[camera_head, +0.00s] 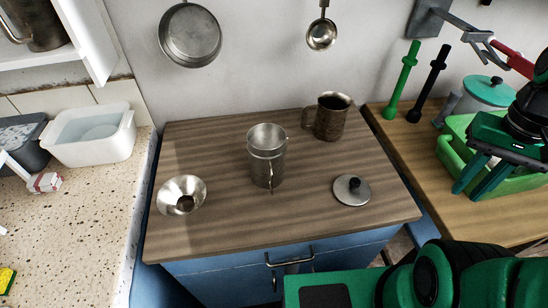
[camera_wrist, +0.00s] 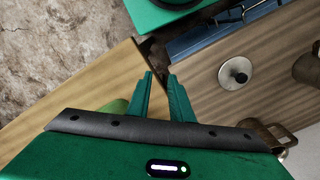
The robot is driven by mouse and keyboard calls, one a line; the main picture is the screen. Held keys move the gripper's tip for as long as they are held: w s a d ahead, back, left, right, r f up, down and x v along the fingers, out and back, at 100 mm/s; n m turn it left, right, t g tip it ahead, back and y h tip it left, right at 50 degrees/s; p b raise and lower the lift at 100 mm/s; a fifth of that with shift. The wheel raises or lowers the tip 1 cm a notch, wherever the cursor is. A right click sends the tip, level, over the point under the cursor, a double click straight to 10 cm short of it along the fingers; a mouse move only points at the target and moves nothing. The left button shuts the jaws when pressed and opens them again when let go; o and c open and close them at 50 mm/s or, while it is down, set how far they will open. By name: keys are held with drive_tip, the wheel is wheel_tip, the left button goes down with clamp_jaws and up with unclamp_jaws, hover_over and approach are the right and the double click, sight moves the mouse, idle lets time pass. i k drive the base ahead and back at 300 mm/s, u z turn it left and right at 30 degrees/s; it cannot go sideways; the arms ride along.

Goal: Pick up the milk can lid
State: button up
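The milk can lid is a round metal disc with a black knob (camera_head: 352,189). It lies flat, knob up, on the brown wooden top at its right front. It also shows in the wrist view (camera_wrist: 236,73), right of the fingers. A metal can with a handle (camera_head: 266,158) stands upright and open-topped left of the lid. My gripper (camera_head: 468,193) is to the right of the lid, over the right-hand counter. In the wrist view its two green fingers (camera_wrist: 161,74) are apart with nothing between them.
A dark metal mug (camera_head: 331,118) stands behind the lid. A metal funnel (camera_head: 182,195) lies at the left of the wooden top (camera_head: 225,225). A green crate (camera_head: 455,150) is beneath my gripper. A pan (camera_head: 190,35) and ladle (camera_head: 321,34) hang on the wall. Space around the lid is clear.

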sight(350, 190)
drive_tip(key=k, duration=1.15)
drive_tip(key=z, duration=0.5)
drive_tip(key=i, duration=0.85)
drive_tip(key=u, duration=0.2)
